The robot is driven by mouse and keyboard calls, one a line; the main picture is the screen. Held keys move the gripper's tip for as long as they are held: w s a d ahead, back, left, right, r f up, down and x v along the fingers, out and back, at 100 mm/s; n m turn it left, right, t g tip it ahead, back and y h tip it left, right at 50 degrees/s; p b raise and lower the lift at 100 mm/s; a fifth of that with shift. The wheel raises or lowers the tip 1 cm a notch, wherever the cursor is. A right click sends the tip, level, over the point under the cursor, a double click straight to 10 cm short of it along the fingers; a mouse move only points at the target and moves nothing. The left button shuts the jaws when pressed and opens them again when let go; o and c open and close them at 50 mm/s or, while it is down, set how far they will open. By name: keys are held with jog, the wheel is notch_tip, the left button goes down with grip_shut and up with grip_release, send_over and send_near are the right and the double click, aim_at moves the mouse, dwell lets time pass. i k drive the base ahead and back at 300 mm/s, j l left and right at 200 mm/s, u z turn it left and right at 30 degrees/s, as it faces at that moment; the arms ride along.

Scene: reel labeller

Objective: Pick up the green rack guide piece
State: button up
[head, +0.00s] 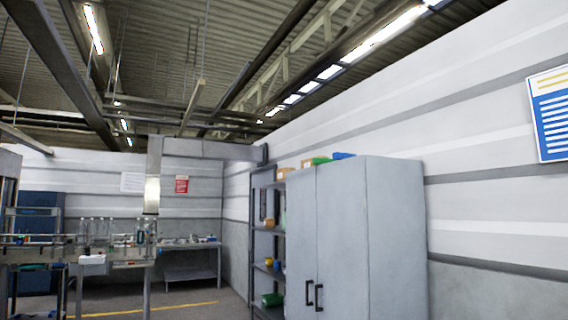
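I cannot make out a green rack guide piece for certain. Several green things show in the head view. A green item (318,161) lies on top of the grey cabinet (394,240). A green bin-like item (272,299) sits on a low level of the dark shelf rack (262,250) left of the cabinet. A small green patch (30,267) shows low on the machine at the far left, too small to identify. My gripper is not in view.
A conveyor line (70,250) with clear bottles (97,228) stands at the left. A grey workbench (190,246) with small items is at the back wall. Floor with a yellow line (180,307) lies between them and the cabinet. A blue-and-white poster (550,115) hangs at right.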

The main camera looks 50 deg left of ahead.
aim_at(315, 161)
jog(key=u, duration=1.35)
